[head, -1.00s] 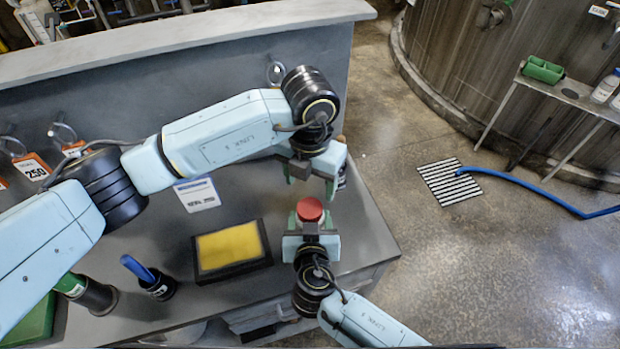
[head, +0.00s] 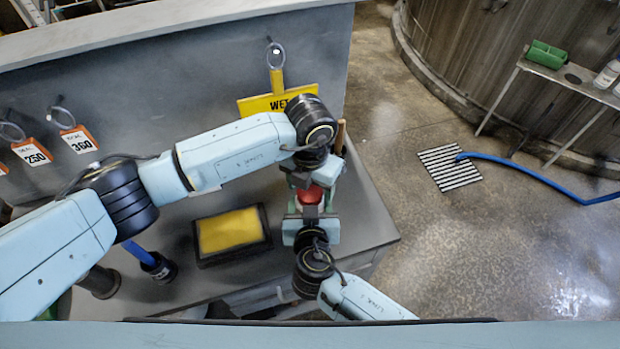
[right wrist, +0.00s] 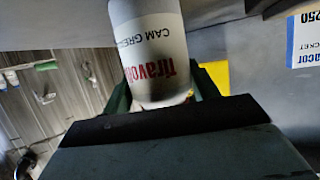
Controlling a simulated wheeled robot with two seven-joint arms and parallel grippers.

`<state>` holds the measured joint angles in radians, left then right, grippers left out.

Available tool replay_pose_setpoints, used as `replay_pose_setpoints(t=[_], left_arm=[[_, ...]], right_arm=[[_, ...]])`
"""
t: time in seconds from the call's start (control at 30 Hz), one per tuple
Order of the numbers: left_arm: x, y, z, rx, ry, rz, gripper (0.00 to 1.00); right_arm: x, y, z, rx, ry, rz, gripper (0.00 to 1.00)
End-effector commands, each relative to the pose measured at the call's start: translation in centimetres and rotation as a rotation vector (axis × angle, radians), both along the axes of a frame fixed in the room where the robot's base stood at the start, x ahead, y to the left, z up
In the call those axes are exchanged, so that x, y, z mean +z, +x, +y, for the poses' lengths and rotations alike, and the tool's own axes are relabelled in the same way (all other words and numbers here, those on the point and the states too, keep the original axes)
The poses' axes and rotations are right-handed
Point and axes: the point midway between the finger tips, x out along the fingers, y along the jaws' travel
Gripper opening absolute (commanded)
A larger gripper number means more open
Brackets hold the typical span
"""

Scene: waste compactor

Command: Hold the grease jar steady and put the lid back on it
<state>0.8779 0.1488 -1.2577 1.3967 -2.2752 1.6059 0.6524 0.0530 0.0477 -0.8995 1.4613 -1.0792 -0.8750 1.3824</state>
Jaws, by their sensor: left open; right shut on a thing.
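The grease jar (right wrist: 152,45) is a white cylinder with "CAM GREASE" print, seen in the right wrist view between the green fingers of my right gripper (right wrist: 160,92). In the head view a round red top (head: 312,196) shows on the jar, looking like its lid; how it is seated cannot be told. My right gripper (head: 311,213) is shut on the jar from the near side. My left gripper (head: 317,183) is open, right over the far side of the red top, and partly hides it. Whether its fingers touch the top is unclear.
A black tray with a yellow pad (head: 232,236) lies on the grey bench left of the jar. A black cup with a blue handle (head: 158,266) stands further left. A yellow "WET" sign (head: 277,102) hangs on the back panel. The bench's right edge is close to the jar.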

Motion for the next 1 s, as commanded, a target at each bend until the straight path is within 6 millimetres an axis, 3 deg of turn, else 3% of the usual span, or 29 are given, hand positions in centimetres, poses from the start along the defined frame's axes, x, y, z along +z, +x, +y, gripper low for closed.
replay_pose_setpoints(t=[0.23, 0.6, 0.73, 1.0], left_arm=[[-0.05, 0.00, 0.00, 0.000, 0.000, 0.000, 0.67], [-0.02, 0.01, 0.00, 0.000, 0.001, 0.000, 0.22], [0.03, 0.09, 0.03, -0.066, 0.002, -0.003, 0.21], [-0.01, 0.04, -0.02, -0.447, 0.001, -0.002, 0.21]], right_arm=[[-0.05, -0.06, 0.05, 0.001, 0.001, 0.002, 0.00], [-0.04, -0.05, 0.05, 0.001, 0.001, 0.001, 0.00], [-0.04, -0.05, 0.05, 0.001, 0.001, 0.001, 0.00], [-0.04, -0.05, 0.05, 0.001, 0.000, 0.001, 0.00]])
